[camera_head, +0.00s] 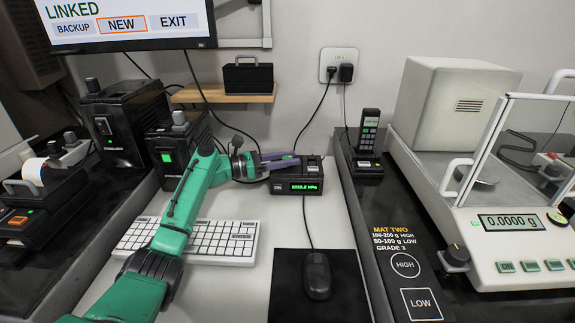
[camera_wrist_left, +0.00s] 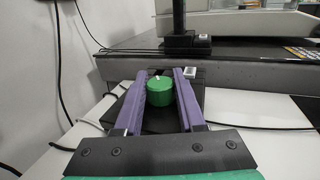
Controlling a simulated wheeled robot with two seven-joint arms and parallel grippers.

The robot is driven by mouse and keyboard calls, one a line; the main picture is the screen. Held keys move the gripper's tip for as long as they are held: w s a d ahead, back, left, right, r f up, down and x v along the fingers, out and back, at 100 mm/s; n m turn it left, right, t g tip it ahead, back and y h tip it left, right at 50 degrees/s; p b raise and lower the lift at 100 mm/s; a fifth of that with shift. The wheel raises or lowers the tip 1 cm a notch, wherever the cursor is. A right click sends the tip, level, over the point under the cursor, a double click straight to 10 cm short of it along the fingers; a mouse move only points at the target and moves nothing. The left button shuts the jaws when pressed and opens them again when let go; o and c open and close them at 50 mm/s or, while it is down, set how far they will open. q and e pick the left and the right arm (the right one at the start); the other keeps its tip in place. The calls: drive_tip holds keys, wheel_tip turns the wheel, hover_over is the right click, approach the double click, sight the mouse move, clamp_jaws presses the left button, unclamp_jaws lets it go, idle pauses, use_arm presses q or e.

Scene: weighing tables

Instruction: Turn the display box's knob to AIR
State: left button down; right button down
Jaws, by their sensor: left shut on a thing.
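The display box (camera_head: 298,186) is a small black box at the back of the middle table, with a green readout in hPa on its front. Its green knob (camera_wrist_left: 160,92) shows in the left wrist view, on top of the box, with a small white mark near its far edge. My left gripper (camera_head: 281,161) reaches over the box from the left. Its two purple fingers (camera_wrist_left: 161,76) stand on either side of the knob and are shut on it. The fingers hide the knob in the head view. I cannot read any AIR marking. My right gripper is not in view.
A white keyboard (camera_head: 190,240) lies under my left arm, and a black mouse (camera_head: 318,279) is in front of the box. A handset in its cradle (camera_head: 367,150) and a balance (camera_head: 510,225) stand to the right. A monitor (camera_head: 125,22) hangs above left.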

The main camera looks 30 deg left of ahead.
sight(288, 158)
use_arm(q)
drive_tip(key=shift+g, duration=0.3)
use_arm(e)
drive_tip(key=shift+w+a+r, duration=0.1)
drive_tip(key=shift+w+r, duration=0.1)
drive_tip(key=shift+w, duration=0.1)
use_arm(q)
drive_tip(key=c, duration=0.5)
unclamp_jaws()
drive_tip(key=shift+r, duration=0.2)
wheel_tip(288, 158, up, 20)
drive_tip(key=p, duration=0.3)
drive_tip(key=shift+f, duration=0.25)
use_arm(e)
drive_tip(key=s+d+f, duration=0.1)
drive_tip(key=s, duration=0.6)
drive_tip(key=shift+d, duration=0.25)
use_arm(q)
drive_tip(key=shift+f, duration=0.1)
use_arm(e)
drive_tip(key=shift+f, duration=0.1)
